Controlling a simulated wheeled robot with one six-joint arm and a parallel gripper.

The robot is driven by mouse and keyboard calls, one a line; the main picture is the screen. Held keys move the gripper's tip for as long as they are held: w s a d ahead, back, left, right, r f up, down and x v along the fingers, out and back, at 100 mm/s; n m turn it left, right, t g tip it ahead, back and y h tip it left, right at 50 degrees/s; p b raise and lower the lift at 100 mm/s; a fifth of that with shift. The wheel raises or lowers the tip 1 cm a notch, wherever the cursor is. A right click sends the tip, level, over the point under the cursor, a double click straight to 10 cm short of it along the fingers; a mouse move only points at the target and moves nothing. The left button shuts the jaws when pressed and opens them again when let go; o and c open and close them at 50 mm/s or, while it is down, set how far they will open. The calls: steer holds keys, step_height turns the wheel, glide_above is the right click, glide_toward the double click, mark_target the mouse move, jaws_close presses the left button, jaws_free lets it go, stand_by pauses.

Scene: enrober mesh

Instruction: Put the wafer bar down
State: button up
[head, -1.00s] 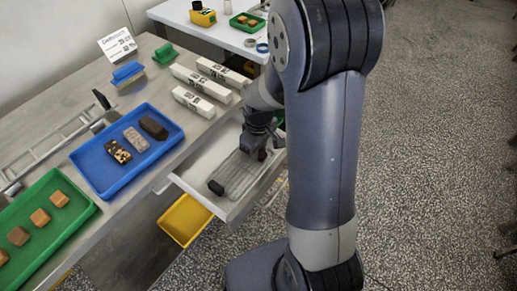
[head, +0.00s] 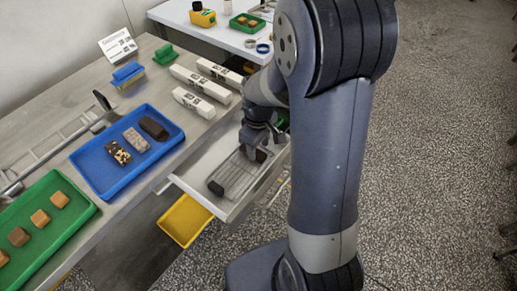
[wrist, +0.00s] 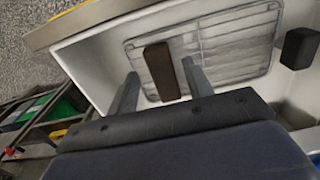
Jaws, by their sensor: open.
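The wafer bar (wrist: 162,72) is a plain dark brown block. In the wrist view it lies over the left part of a grey wire mesh (wrist: 230,45), between my gripper's fingers, with a gap on each side. My gripper (wrist: 161,85) is open around it. In the head view my gripper (head: 255,153) is low over the far end of the mesh (head: 236,178), inside an open white drawer (head: 212,160). The fingers largely hide the bar there.
Drawer walls surround the gripper. On the counter are a blue tray (head: 92,172) with three bars, a green tray (head: 75,222) with caramel-coloured squares, and white boxes (head: 200,82). A yellow bin (head: 185,219) is below.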

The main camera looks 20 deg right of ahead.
mark_target(259, 154)
step_height(259, 154, up, 10)
steer(key=shift+p, duration=0.35)
